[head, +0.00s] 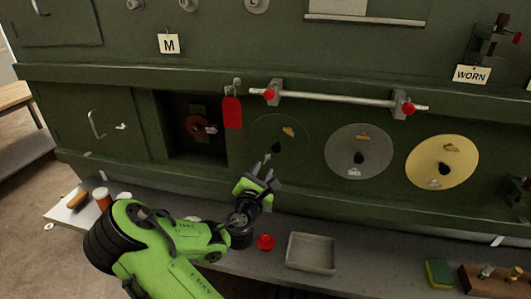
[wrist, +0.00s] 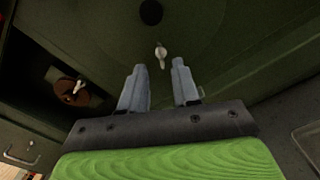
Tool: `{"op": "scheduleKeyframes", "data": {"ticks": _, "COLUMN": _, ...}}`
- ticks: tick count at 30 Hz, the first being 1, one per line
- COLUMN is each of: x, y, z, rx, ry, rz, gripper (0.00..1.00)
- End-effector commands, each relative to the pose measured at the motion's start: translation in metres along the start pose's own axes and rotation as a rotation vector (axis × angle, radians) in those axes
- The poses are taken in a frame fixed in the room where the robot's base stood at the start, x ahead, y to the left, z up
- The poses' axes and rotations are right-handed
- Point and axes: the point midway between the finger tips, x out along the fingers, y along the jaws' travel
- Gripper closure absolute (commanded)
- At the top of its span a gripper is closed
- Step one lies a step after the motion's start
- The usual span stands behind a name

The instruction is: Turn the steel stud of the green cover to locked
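The green cover (head: 262,127) is a round disc nearly the colour of the green wall. It carries a tan tab (head: 289,131) and a black round spot (head: 276,147), which also shows at the top of the wrist view (wrist: 151,12). The small steel stud (wrist: 161,55) sits below the black spot, its lever roughly upright in the wrist view. My gripper (head: 266,170) is in front of the cover's lower edge. In the wrist view its two grey fingers (wrist: 158,72) are apart, with the stud just beyond the tips and nothing between them. Contact cannot be told.
Left of the cover is an open recess with a brown disc (head: 196,126). A red tag (head: 232,112) hangs above, beside a rail with red ends (head: 335,98). Grey (head: 345,142) and yellow (head: 425,165) covers are to the right. A tray (head: 310,251) and red knob (head: 265,242) lie below.

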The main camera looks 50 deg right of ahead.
Motion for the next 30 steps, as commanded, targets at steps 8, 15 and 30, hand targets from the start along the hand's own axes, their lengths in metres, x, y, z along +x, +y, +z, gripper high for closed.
{"op": "scheduleKeyframes", "data": {"ticks": 8, "x": 0.046, "y": 0.0, "z": 0.0, "rx": 0.0, "ry": 0.0, "rz": 0.0, "gripper": 0.69}}
{"op": "scheduleKeyframes", "data": {"ticks": 15, "x": 0.049, "y": 0.0, "z": -0.002, "rx": -0.001, "ry": 0.001, "rz": 0.0, "gripper": 0.69}}
{"op": "scheduleKeyframes", "data": {"ticks": 30, "x": 0.049, "y": 0.0, "z": -0.002, "rx": 0.0, "ry": 0.0, "rz": 0.0, "gripper": 1.0}}
